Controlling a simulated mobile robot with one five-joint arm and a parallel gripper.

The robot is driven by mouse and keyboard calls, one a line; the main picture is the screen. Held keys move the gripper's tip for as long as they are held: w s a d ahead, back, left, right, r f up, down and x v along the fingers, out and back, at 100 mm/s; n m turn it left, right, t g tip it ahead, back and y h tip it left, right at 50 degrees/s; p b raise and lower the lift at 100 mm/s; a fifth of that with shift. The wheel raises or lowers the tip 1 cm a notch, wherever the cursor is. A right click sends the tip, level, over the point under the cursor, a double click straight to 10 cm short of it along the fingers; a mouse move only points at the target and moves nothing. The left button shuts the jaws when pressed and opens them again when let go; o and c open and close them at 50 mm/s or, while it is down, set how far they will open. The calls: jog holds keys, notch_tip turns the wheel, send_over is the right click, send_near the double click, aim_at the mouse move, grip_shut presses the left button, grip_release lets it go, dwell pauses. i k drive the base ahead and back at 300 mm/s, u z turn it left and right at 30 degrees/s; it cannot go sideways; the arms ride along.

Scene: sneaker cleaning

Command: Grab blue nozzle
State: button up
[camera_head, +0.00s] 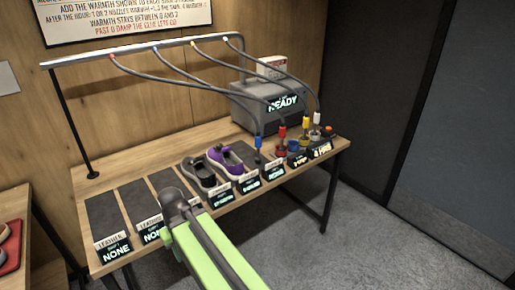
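A red nozzle (282,132), yellow nozzle (306,121) and white nozzle (317,118) stand close to the right. Hoses droop from an overhead rail (150,47). A dark sneaker (199,173) sits left of the purple one. A grey machine (250,108) reading READY stands behind.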

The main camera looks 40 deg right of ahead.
aim_at(258, 137)
jog(key=u, duration=2)
jog(key=k, duration=1.35)
jog(key=z, duration=1.45)
jog(key=i, duration=1)
jog(key=u, duration=0.1)
